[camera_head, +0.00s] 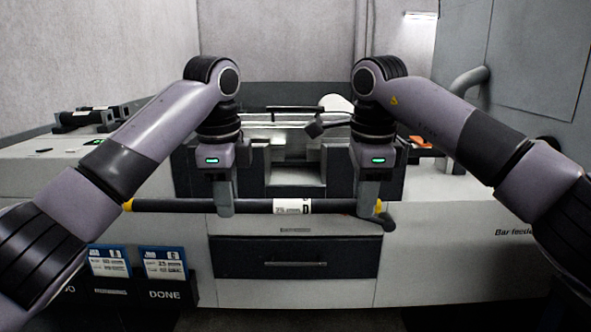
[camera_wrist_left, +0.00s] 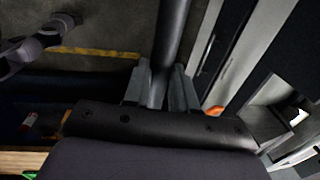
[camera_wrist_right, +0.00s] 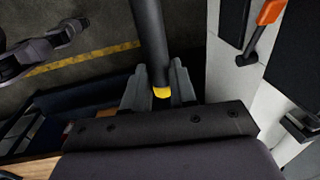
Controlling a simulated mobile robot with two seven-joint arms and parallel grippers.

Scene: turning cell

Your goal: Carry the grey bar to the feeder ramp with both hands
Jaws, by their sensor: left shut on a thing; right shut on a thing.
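The dark grey bar (camera_head: 255,206) has yellow ends and a white label near its middle. It lies about level across the head view, in front of the machine's drawer front. My left gripper (camera_head: 225,208) is shut on it, left of the label. My right gripper (camera_head: 372,210) is shut on it close to its right end. The bar also runs between the fingers in the left wrist view (camera_wrist_left: 171,35). In the right wrist view the bar (camera_wrist_right: 150,40) shows its yellow tip at the fingers. A white cabinet marked "Bar feeder" (camera_head: 470,245) stands at right; I cannot make out the ramp.
A drawer (camera_head: 294,257) is below the bar. A rack (camera_head: 165,293) marked DONE with blue-and-white cards stands at lower left. Black parts (camera_head: 85,119) lie on the left counter (camera_head: 40,148). An orange item (camera_head: 420,142) is on the right, partly behind my arm.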

